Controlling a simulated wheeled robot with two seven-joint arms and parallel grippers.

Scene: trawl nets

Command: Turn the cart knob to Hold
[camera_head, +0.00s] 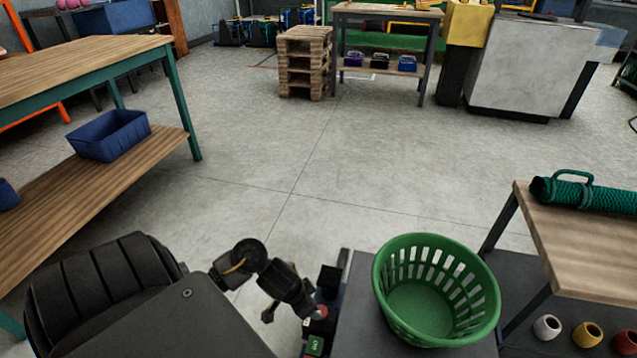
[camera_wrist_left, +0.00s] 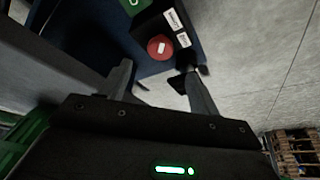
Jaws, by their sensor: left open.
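The cart's control panel (camera_head: 318,322) is at the bottom centre, partly behind my left arm. In the left wrist view, the panel has a round red control (camera_wrist_left: 160,47) with a white mark and a green control (camera_wrist_left: 133,3) at the top edge. A black block with two small white labels (camera_wrist_left: 178,28) is next to the red one. I cannot read the labels or tell which part is the knob, or its setting. My left gripper (camera_wrist_left: 158,78) is open, its fingers spread below the red control, nothing visibly between them. In the head view it is beside the panel (camera_head: 292,297).
A green basket (camera_head: 437,290) stands on the dark cart top. A wooden table with a green net roll (camera_head: 590,193) is at the right. A workbench (camera_head: 70,65) with a blue bin (camera_head: 108,136) is at the left. Open floor (camera_head: 320,170) lies ahead.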

